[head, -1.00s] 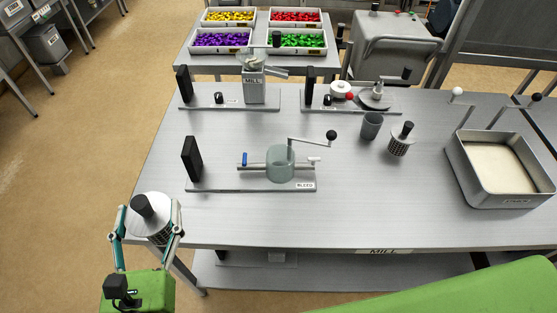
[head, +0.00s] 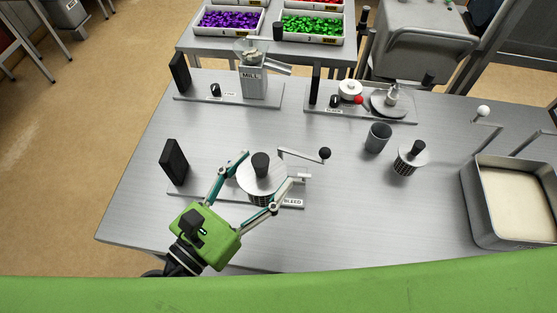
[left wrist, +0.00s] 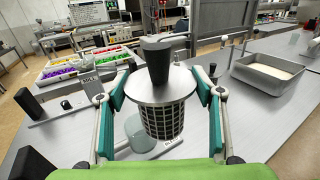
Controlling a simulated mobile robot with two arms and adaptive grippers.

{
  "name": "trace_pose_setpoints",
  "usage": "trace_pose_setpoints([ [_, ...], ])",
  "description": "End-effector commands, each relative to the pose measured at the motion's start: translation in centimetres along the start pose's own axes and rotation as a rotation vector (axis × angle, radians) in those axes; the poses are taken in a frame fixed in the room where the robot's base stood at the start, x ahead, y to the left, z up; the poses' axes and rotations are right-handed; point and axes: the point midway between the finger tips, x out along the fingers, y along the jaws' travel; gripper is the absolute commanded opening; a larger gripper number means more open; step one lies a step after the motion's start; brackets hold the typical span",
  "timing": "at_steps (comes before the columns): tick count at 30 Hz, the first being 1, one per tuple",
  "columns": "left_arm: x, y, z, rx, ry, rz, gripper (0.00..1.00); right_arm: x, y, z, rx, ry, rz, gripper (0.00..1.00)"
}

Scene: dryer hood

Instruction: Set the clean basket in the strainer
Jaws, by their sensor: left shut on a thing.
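My left gripper (head: 264,172) is shut on a basket (head: 255,185) with a dark mesh body, a pale round top and a black knob. It holds the basket upright over the BLEED stand (head: 225,194). In the left wrist view the basket (left wrist: 163,118) sits between the two fingers. A second, similar basket (head: 407,164) stands on the table. My right gripper is not in view.
The stand's crank (head: 302,155) rises close to the right finger, and a black upright block (head: 174,162) stands at its left end. A grey cup (head: 378,138), a MILL stand (head: 254,83) and a deep tray (head: 484,233) are also on the table.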

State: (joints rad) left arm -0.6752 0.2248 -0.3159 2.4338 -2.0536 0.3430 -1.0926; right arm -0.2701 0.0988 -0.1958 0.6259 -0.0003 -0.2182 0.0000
Motion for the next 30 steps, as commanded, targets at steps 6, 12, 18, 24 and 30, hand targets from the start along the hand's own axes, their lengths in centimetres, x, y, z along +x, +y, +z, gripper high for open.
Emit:
trace_pose_setpoints([
  [6,3.7,2.4,-1.5,0.004,-0.002,0.001,0.36,-1.4,-1.8,2.6,0.002,-0.035,-0.021,0.40],
  [12,7.7,5.0,-4.1,0.004,-0.002,0.002,0.36,-1.6,-4.1,4.6,0.002,-0.063,-0.048,0.40],
  [18,9.8,6.4,-7.9,0.001,-0.001,0.002,0.36,0.7,-2.5,2.9,0.001,-0.037,-0.029,0.40],
  [24,10.7,6.9,-9.1,0.000,-0.001,0.002,0.36,1.4,-1.3,1.4,0.005,-0.013,-0.014,0.40],
  [30,11.3,7.3,-12.0,-0.002,0.000,0.002,0.36,3.5,-1.6,2.8,0.005,-0.028,-0.017,0.40],
])
